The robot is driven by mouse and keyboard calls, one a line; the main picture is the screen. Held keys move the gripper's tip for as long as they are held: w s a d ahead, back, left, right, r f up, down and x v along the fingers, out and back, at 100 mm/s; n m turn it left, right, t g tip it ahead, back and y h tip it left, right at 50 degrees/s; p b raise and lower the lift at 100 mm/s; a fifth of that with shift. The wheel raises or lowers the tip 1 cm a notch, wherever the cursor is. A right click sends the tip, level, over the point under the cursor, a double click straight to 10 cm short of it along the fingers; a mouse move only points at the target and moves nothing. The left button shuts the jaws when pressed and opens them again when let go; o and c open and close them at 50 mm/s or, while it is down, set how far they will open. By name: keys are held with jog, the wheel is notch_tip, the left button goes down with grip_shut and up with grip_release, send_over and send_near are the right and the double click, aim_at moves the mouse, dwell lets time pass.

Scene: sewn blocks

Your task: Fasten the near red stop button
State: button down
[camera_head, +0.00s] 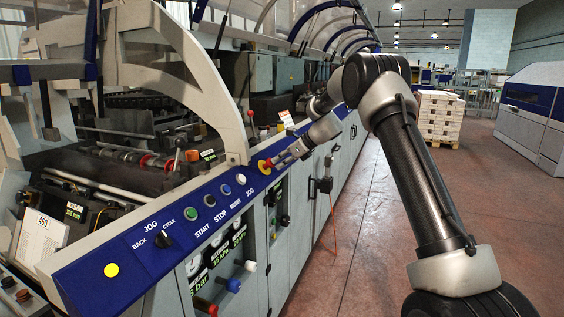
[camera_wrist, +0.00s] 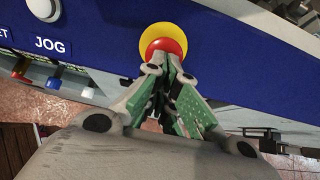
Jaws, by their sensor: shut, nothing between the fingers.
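The near red stop button (camera_wrist: 166,46) sits on a yellow disc (camera_wrist: 154,34) on the sloping blue control panel (camera_head: 130,252). In the head view the button (camera_head: 262,167) is at the far right end of the panel's row of buttons. My gripper (camera_head: 270,162) reaches the button from the right. In the wrist view my gripper (camera_wrist: 168,66) is shut and empty, with its fingertips overlapping the button's lower edge. It looks very close to or touching the button; I cannot tell which. The fingers hide the lower part of the button.
A white button (camera_head: 241,179), a black button (camera_head: 210,200) and a green button (camera_head: 191,214) lie left of the stop button. A black knob (camera_head: 162,240) is farther left. Red and blue handles show below the panel. The floor (camera_head: 345,240) at right is open.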

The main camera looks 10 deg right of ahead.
jog(key=shift+x, duration=0.85)
jog(key=shift+s+a+f, duration=0.1)
jog(key=v, duration=1.4)
jog(key=shift+d+r, duration=0.25)
